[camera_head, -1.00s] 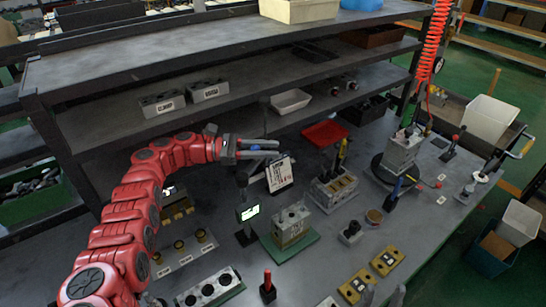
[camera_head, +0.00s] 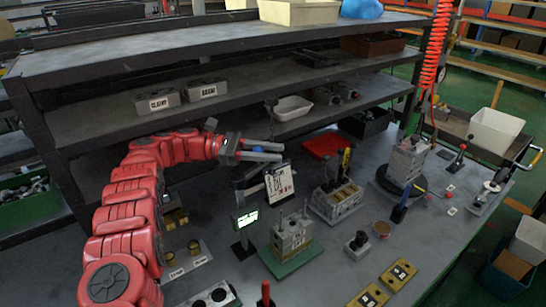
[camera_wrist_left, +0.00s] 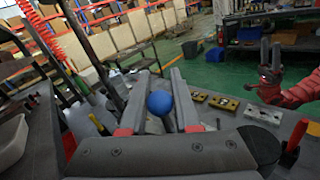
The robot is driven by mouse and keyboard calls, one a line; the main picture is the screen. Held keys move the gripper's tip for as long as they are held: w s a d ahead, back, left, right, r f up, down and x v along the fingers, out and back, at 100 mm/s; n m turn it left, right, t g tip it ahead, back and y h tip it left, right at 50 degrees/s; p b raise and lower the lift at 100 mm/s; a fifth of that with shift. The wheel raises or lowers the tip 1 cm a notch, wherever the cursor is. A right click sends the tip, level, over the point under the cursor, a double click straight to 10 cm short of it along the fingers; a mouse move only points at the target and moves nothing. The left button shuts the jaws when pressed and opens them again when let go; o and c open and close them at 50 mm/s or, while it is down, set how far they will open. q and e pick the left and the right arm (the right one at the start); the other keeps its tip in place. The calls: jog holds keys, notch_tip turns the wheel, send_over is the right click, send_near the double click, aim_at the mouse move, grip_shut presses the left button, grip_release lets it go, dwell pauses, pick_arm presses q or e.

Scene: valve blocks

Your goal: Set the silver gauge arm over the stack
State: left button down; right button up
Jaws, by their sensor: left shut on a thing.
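My left gripper (camera_head: 262,151) reaches in from the left, above the bench and under the shelves. Its fingers are on both sides of a blue ball knob (camera_wrist_left: 160,103) in the left wrist view. It is shut on this knob, which looks like the gauge arm's handle. The gauge stand (camera_head: 245,220), with a lit green display, stands below the gripper. The stack of grey blocks (camera_head: 291,235) stands on a green plate just right of the stand. My right gripper (camera_wrist_left: 270,62) shows empty in the left wrist view, fingers apart.
A white sign (camera_head: 279,183) stands close below the left fingertips. A grey block with tools (camera_head: 337,200) and a block on a round black base (camera_head: 405,163) stand to the right. Brass plates (camera_head: 398,274) lie at the front. The shelf edge (camera_head: 200,105) is close above the arm.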

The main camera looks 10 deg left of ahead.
pick_arm(q)
jog(key=shift+f, duration=0.1)
dwell(0.3)
jog(key=c, duration=0.6)
grip_release()
jog(key=shift+c, duration=0.2)
